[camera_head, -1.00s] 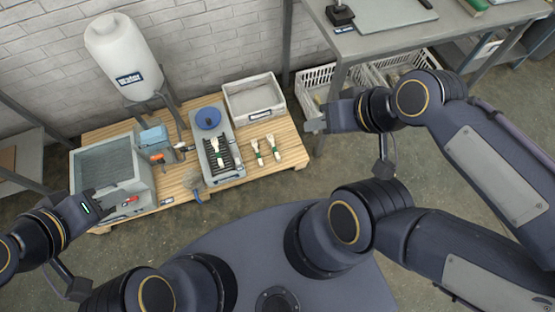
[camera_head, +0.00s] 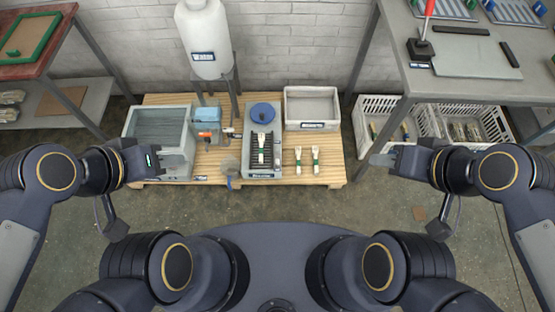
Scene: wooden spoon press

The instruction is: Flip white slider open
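A small white piece (camera_head: 228,131) sits beside an orange part (camera_head: 205,135) near a blue box (camera_head: 208,116) on the wooden pallet; I cannot tell for sure whether it is the white slider. The white water tank (camera_head: 203,42) stands behind on a grey stand. My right gripper (camera_head: 381,160) is right of the pallet, apart from the fittings. Neither gripper visibly holds anything; their finger gaps are not clear.
White crates (camera_head: 382,117) stand under the right table (camera_head: 480,85).

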